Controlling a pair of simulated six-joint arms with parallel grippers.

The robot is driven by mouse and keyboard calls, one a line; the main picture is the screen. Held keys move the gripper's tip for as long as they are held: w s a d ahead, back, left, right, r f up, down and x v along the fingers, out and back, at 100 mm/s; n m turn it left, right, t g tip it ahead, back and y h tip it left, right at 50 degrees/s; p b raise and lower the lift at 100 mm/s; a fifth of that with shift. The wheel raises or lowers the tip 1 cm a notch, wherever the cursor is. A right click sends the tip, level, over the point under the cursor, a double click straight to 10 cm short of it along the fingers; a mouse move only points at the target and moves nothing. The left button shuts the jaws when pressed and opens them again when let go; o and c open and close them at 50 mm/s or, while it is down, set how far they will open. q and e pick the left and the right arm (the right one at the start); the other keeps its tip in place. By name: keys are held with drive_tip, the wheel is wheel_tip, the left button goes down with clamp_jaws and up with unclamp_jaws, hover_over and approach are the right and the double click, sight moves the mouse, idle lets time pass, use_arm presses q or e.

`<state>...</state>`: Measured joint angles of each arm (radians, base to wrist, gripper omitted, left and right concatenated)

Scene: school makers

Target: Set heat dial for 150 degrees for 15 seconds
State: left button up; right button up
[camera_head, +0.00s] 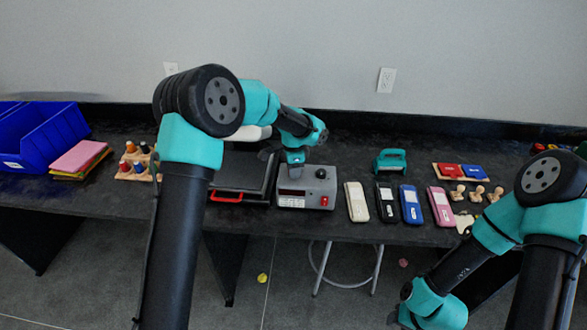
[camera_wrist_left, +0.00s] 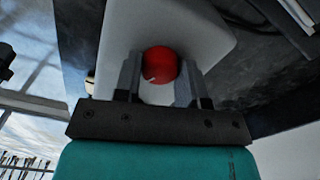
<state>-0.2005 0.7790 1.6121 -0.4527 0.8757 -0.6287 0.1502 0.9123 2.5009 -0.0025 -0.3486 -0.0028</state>
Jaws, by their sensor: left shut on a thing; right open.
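A grey control box (camera_head: 307,187) stands on the dark bench, with a dark display, a black dial (camera_head: 321,173) and a red switch (camera_head: 324,201) on it. My left gripper (camera_head: 294,165) points down at the box's top left. In the left wrist view a red dial (camera_wrist_left: 160,65) with a white pointer mark sits between the fingertips of the left gripper (camera_wrist_left: 158,78), on a pale grey face. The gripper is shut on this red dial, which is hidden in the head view. My right gripper (camera_head: 398,308) is low at the front right, open, away from the box.
A black press (camera_head: 245,170) with a red handle (camera_head: 227,197) is left of the box. White, black, blue and pink handheld devices (camera_head: 411,204) lie to its right. A teal tool (camera_head: 391,161) is behind them. A blue bin (camera_head: 42,135) is far left.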

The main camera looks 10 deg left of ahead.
use_arm(q)
drive_tip(key=shift+n, duration=0.4)
drive_tip(key=n, duration=1.1)
idle(0.4)
drive_tip(key=o, duration=0.9)
